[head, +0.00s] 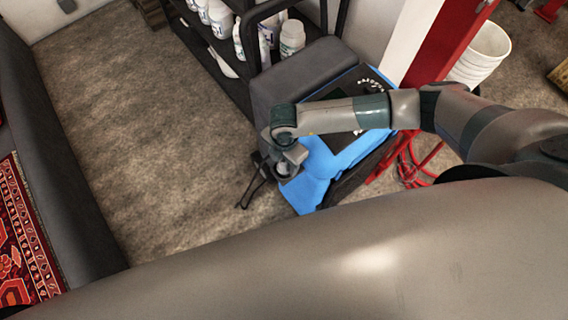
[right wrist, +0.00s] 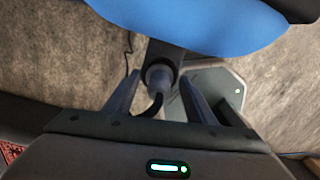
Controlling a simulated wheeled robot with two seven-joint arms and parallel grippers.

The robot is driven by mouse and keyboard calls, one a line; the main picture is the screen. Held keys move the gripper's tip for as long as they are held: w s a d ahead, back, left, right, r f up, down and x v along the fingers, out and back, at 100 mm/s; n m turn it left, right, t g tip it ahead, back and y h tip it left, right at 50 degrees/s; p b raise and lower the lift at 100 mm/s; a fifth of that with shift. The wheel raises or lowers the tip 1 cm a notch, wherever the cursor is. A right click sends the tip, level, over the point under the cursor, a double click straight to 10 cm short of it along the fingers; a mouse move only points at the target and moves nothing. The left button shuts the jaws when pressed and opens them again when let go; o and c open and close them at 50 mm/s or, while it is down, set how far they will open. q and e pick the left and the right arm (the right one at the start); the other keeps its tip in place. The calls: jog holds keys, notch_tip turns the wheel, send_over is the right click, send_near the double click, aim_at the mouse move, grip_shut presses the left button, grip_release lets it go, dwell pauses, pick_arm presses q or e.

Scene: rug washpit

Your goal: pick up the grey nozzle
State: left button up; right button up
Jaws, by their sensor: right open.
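The grey nozzle (right wrist: 158,73) appears in the right wrist view as a short grey cylinder with a dark opening and a black hose bending down from it. It lies in the gap between the two dark fingers of my open right gripper (right wrist: 157,92). I see no finger closed on it, and cannot tell whether one touches it. In the head view my right gripper (head: 268,174) is low beside the blue cloth, partly hidden by my own wrist. The nozzle is hard to make out there. My left gripper is not in view.
Blue cloth (head: 318,178) hangs over a dark bench-like unit and also fills the top of the right wrist view (right wrist: 190,22). A black shelf (head: 222,75) with white bottles stands behind. White buckets (head: 485,55) and a red hose (head: 412,172) are right. Brown floor (head: 150,130) is open left.

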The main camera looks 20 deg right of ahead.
dwell(0.4)
jog(key=shift+s+f, duration=0.1)
jog(key=c, duration=1.2)
notch_tip(320, 180, up, 9)
jog(key=b, duration=0.2)
jog(key=shift+f+b, duration=0.15)
jog(key=shift+b, duration=0.2)
jog(key=shift+r, duration=0.7)
